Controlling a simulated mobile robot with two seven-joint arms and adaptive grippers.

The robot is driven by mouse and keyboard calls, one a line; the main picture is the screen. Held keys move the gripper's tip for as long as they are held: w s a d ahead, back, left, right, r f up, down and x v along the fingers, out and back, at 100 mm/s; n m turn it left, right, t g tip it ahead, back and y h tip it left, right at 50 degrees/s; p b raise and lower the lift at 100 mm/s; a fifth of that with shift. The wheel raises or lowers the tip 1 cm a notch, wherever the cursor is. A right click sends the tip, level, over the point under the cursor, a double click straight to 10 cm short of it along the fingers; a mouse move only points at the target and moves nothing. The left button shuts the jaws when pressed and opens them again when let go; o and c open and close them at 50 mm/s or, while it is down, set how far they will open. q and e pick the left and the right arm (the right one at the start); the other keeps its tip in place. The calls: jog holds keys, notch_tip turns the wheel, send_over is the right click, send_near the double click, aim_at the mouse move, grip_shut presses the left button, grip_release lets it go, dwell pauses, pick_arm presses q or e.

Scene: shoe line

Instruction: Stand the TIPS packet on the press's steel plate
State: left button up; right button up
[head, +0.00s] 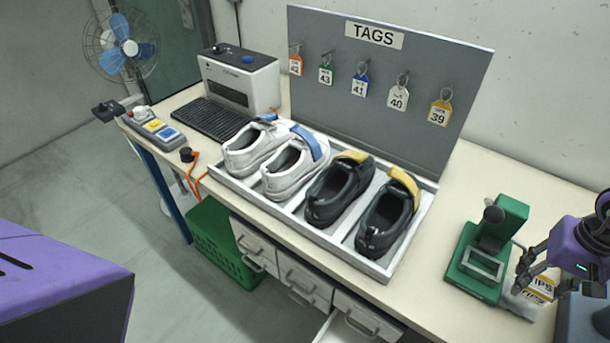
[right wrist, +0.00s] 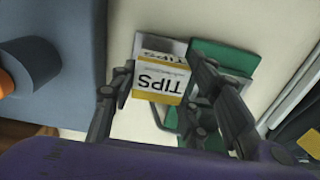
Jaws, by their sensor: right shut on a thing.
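The TIPS packet (head: 541,289) is a small white and yellow box at the right of the bench in the head view. My right gripper (head: 528,279) is shut on it. In the right wrist view the packet (right wrist: 158,86) sits between the two fingers, its lettering upside down. The green press (head: 485,248) stands just left of the gripper, with a grey steel-framed square on its base. A pale grey flat piece (head: 518,304) lies beside the press, partly behind the gripper and packet. I cannot tell whether the packet touches it. My left gripper is out of view.
A tray (head: 386,267) with two white and two black shoes lies left of the press. A TAGS board (head: 385,90) stands behind it. A blue-grey block (right wrist: 50,60) is close to the packet's other side. A drawer (head: 345,328) hangs open below the bench.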

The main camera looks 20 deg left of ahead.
aim_at(530, 290)
jog(key=shift+w+d+f, duration=0.2)
jog(key=shift+w+f, duration=0.15)
jog(key=shift+f, duration=1.65)
jog(key=shift+f, duration=0.2)
jog(key=o, duration=1.2)
notch_tip(530, 290, up, 12)
jog(key=shift+r+b, duration=0.25)
jog(key=shift+b, duration=0.15)
